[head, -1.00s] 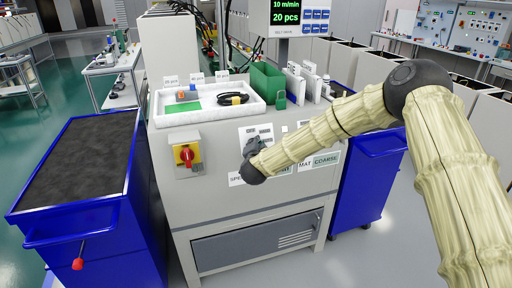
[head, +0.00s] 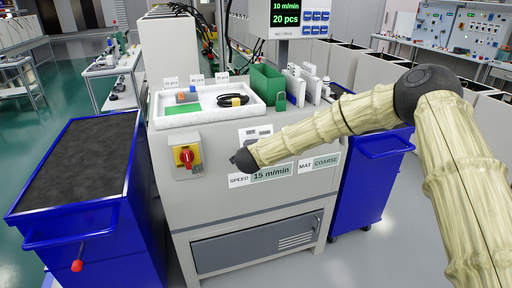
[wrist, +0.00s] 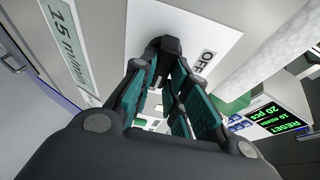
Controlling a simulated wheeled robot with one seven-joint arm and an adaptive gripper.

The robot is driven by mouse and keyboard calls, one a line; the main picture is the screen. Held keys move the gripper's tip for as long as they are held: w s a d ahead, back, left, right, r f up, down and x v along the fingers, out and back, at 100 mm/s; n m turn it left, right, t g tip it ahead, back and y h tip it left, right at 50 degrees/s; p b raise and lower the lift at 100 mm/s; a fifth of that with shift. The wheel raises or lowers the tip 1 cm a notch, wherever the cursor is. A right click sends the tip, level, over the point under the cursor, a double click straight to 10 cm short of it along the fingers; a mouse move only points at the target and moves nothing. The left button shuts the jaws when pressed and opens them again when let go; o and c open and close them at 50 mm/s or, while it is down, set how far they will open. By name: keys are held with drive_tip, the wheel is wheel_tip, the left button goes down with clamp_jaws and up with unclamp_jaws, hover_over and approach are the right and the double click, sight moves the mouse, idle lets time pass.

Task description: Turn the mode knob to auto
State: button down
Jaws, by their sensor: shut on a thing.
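My gripper (head: 240,158) is at the front panel of the grey machine (head: 240,215), just above the speed label. In the wrist view its fingers (wrist: 161,62) are shut on a small black knob (wrist: 165,44), which stands on a white plate (wrist: 200,25). The plate carries an OFF label (wrist: 206,61) to the right of the knob. The fingers cover most of the knob, so I cannot tell which way it points. In the head view my gripper and arm hide the knob. No auto marking is readable.
A red rotary switch (head: 187,157) on a yellow plate is left of my gripper. Labels read 15 m/min (head: 271,172) and COARSE (head: 325,161). A white tray (head: 210,113) lies on top. Blue cabinets stand left (head: 85,215) and right (head: 372,185).

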idle(0.3)
drive_tip(key=c, duration=1.4)
unclamp_jaws()
drive_tip(key=shift+d, duration=0.1)
drive_tip(key=shift+s, duration=0.1)
drive_tip(key=v, duration=1.1)
drive_tip(key=shift+s+r, duration=0.2)
drive_tip(key=shift+s, duration=0.15)
